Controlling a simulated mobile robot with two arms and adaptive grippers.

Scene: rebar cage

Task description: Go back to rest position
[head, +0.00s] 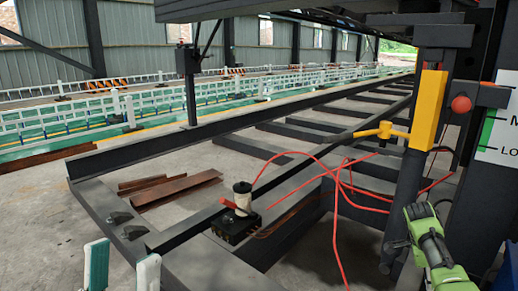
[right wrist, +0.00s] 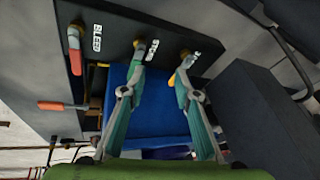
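My left gripper (head: 123,249) shows at the bottom left of the head view. Its two teal-and-white fingers point up, apart, with nothing between them. My right gripper (right wrist: 167,56) shows in the right wrist view, its teal fingers apart at the tips with no object clearly held. Its fingertips lie in front of a dark panel (right wrist: 118,35) with valve handles. The right fingertip overlaps a yellow-orange handle; I cannot tell if they touch. In the head view, a green part of my right arm (head: 430,240) shows at the lower right; its fingers are not clear there.
The dark steel frame (head: 110,205) stretches away ahead. A black box with a white spool (head: 242,196) sits on it, with red hoses (head: 340,190) around. An orange-red handle (right wrist: 75,50) and a blue surface (right wrist: 160,115) show near my right gripper.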

